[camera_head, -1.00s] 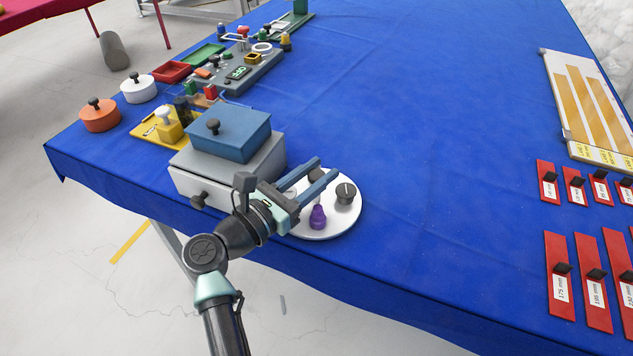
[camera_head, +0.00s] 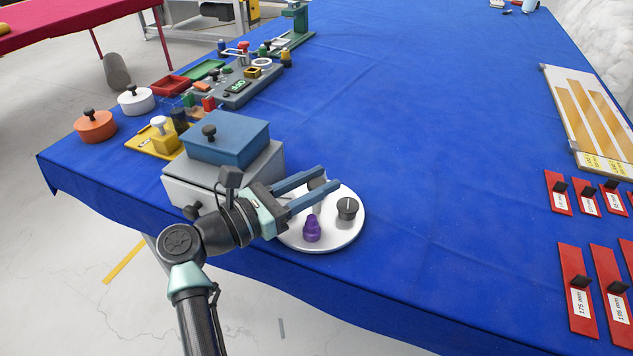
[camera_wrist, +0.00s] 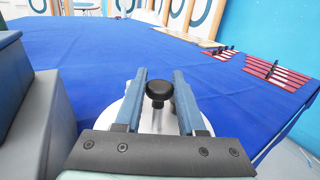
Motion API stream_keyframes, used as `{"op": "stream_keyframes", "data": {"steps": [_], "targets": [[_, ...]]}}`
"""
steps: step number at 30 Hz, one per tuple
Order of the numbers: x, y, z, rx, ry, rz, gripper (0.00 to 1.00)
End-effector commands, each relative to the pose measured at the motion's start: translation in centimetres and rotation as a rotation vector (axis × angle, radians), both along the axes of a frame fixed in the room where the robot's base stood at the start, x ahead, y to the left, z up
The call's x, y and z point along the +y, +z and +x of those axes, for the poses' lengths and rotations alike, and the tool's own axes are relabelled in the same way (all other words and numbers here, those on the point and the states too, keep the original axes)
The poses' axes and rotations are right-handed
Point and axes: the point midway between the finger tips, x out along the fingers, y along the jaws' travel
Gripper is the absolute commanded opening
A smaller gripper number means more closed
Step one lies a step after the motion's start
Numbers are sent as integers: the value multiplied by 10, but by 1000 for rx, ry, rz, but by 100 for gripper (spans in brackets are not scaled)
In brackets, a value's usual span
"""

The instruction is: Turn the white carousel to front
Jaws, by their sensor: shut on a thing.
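The white carousel (camera_head: 345,230) is a round disc lying flat near the table's front edge, right of the grey box. It carries a purple piece (camera_head: 311,230) at its front and a dark round knob (camera_head: 347,208) at its right. My gripper (camera_head: 329,177) reaches over its far left part from the left. In the wrist view my gripper (camera_wrist: 160,74) has its two blue fingers on either side of a black-topped knob (camera_wrist: 159,89) on the carousel, and is shut on it. The fingers partly hide this knob's post in the head view.
A grey box (camera_head: 185,188) with a blue box (camera_head: 228,140) on top stands close left of my gripper. Several red labelled holders (camera_head: 575,290) and a striped board (camera_head: 580,110) lie at the right. The blue table's middle is clear.

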Motion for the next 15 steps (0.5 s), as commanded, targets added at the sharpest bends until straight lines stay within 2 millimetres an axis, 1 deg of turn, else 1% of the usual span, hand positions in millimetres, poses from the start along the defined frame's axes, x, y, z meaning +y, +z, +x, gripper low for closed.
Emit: {"op": "stream_keyframes", "data": {"steps": [4, 5, 9, 15], "targets": [[-1, -1, 0, 4, -2, -1, 0], [-1, -1, 0, 4, -2, -1, 42], [-1, -1, 0, 2, -1, -2, 68], [0, 0, 0, 1, 0, -1, 68]]}}
